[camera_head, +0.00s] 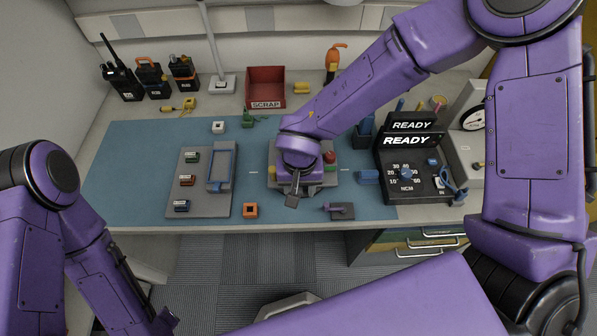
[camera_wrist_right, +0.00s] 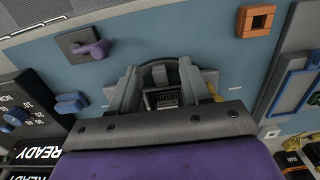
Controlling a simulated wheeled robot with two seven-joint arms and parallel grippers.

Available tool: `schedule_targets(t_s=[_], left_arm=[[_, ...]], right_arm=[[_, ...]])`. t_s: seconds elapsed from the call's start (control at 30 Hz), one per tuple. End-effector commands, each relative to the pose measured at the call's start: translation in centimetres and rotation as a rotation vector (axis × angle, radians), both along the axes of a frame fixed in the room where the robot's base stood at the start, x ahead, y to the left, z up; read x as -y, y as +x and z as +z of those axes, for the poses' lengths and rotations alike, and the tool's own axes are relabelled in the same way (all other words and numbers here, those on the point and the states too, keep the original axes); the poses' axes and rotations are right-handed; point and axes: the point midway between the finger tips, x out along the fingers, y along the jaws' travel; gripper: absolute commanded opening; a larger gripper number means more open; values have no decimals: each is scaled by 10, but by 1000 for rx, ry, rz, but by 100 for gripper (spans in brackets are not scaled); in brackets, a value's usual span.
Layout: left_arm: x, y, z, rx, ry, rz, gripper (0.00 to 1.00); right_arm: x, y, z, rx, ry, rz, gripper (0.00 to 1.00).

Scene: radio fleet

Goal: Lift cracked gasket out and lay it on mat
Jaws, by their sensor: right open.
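My right gripper (camera_head: 292,196) is over the grey fixture (camera_head: 273,184) in the middle of the blue mat (camera_head: 125,195). In the right wrist view its two grey fingers (camera_wrist_right: 158,90) stand apart, on either side of a dark slotted part (camera_wrist_right: 162,97) with a dark arched rim behind it. I cannot tell whether that rim is the cracked gasket; nothing is clearly gripped. The gripper and wrist hide much of the fixture in the head view. My left arm hangs at the lower left, off the bench; its gripper's fingers cannot be made out.
A grey tray (camera_head: 199,207) with small labelled parts and a blue frame (camera_head: 221,170) lies left. An orange square block (camera_head: 250,210) and a grey plate with a purple handle (camera_head: 341,211) lie near the front edge. A red SCRAP bin (camera_head: 266,88) stands behind; a READY tester (camera_head: 408,167) stands right.

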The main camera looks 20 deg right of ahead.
Motion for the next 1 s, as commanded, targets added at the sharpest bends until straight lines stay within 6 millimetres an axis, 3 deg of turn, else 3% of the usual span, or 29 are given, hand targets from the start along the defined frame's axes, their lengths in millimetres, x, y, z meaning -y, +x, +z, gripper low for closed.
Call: schedule_targets(t_s=[0.13,0.3,0.73,0.87,1.0], left_arm=[[0,0,0,0,0,0,34],[0,0,0,0,0,0,34],[0,0,-2,0,0,0,34],[0,0,-6,0,0,0,34],[0,0,-11,0,0,0,34]], right_arm=[[0,0,0,0,0,1,47],[0,0,0,0,0,1,0],[-2,-5,6,1,2,2,0],[-7,-22,19,0,3,4,0],[-17,-56,37,1,3,5,0]])
